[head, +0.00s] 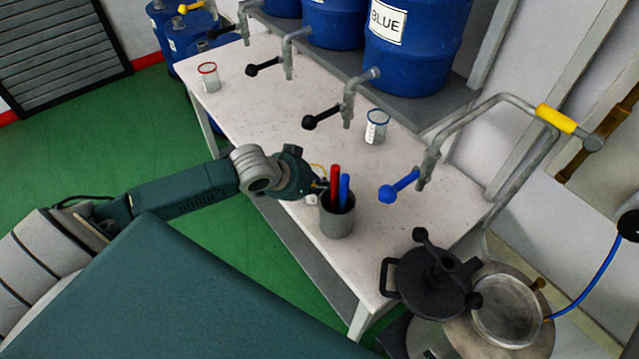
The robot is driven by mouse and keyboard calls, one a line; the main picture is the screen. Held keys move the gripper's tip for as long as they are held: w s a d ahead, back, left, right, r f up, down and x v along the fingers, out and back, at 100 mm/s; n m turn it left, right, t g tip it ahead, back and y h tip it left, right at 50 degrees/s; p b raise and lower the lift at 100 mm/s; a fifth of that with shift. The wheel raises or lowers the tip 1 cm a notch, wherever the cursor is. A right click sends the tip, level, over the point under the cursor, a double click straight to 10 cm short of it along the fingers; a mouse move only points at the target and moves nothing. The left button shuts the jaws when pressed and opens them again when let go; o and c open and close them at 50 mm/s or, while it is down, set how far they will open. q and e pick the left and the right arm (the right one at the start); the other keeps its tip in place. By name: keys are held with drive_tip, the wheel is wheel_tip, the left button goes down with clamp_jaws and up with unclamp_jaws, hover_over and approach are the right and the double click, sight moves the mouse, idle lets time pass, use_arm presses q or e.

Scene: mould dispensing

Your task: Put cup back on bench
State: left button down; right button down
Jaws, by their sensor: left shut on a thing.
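My left gripper (317,186) reaches in from the left, low over the near side of the bench, and is shut on a small clear cup with a yellow rim (317,168). The gripper hides most of this cup, and I cannot tell whether its base touches the bench. A clear cup with a red rim (209,78) stands upright at the bench's far left end. A clear cup with a blue rim (376,128) stands upright near the back of the white bench (270,105). My right gripper is out of view.
A grey pot (338,221) with red and blue sticks stands just right of my left gripper. Taps with black handles (322,118) and a blue handle (398,186) overhang the bench. Blue drums (415,50) stand on the shelf behind. A metal vessel (505,310) is at front right.

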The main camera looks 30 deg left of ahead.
use_arm(q)
drive_tip(key=shift+f, duration=0.1)
drive_tip(key=c, duration=1.9)
unclamp_jaws()
drive_tip(key=shift+o, duration=0.2)
drive_tip(key=shift+r, duration=0.2)
drive_tip(key=v, duration=1.2)
drive_tip(key=shift+f, duration=0.1)
drive_tip(key=shift+f, duration=0.1)
